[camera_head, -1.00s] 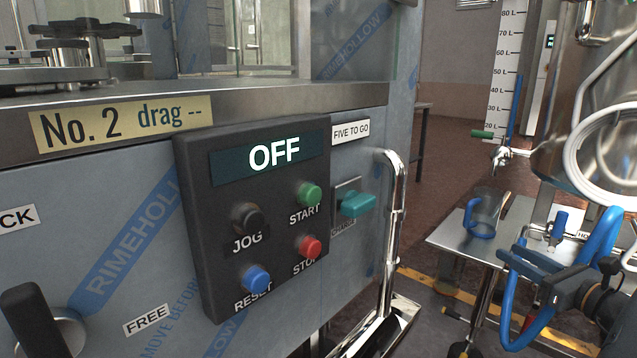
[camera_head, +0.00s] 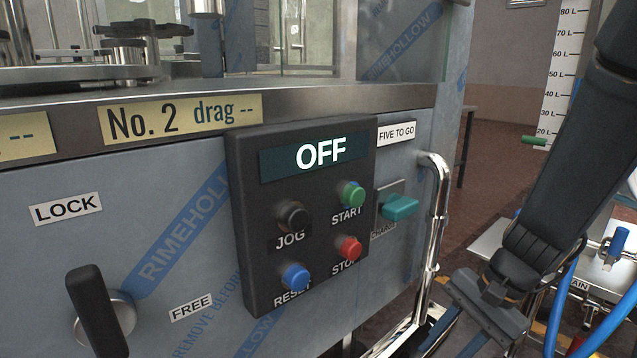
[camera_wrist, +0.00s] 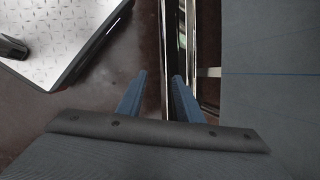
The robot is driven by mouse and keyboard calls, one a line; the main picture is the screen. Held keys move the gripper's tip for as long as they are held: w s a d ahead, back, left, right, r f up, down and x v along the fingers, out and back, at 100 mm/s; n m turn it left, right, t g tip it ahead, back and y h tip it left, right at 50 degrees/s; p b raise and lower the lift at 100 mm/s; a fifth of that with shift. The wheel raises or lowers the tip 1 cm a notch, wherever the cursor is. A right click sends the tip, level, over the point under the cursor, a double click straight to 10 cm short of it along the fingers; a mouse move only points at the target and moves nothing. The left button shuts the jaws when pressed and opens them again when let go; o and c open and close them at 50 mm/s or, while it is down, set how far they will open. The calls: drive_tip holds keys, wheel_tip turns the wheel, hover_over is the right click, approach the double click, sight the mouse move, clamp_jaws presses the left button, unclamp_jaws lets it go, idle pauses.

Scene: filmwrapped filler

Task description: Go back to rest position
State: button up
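My gripper (camera_wrist: 158,77) shows in the wrist view with its two blue fingers apart and nothing held between them. Behind the gap are dark floor and a chrome rail. In the head view my dark arm comes down from the upper right. Its wrist end (camera_head: 490,305) is low in front, right of the control panel (camera_head: 305,215) and near the chrome handle rail (camera_head: 436,215). I cannot tell there whether it touches anything. The panel display reads OFF, above black JOG, green START, blue RESET and red STOP buttons.
A teal knob (camera_head: 399,207) juts out right of the panel. A black lever (camera_head: 97,310) stands at lower left between LOCK and FREE labels. A metal table (camera_head: 490,240) with blue hoses lies behind my arm. In the wrist view a patterned metal plate (camera_wrist: 60,35) is at upper left.

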drive_tip(key=w+a+r+n+t+h, duration=0.3)
drive_tip(key=a+r+n+h, duration=0.15)
drive_tip(key=n, duration=0.75)
drive_tip(key=s+a+r+n+g+y, duration=0.1)
drive_tip(key=s+a+r+n+g, duration=0.15)
drive_tip(key=s+a, duration=0.65)
drive_tip(key=s+a+r+n+g, duration=0.1)
drive_tip(key=s+a+r+n, duration=0.2)
drive_tip(key=s+a, duration=0.5)
drive_tip(key=d+r+m+h+p, duration=0.1)
drive_tip(key=d+r+m+p, duration=0.2)
drive_tip(key=d+r+p, duration=0.6)
drive_tip(key=w+d+r+m+p, duration=0.1)
drive_tip(key=d+r+m+p, duration=0.2)
drive_tip(key=d+r+p, duration=0.6)
wheel_tip(320, 180, up, 8)
drive_tip(key=p, duration=1.5)
drive_tip(key=shift+w+d+r+h+p, duration=0.15)
drive_tip(key=shift+w+d+h+p, duration=0.1)
drive_tip(key=shift+w+h+p, duration=0.1)
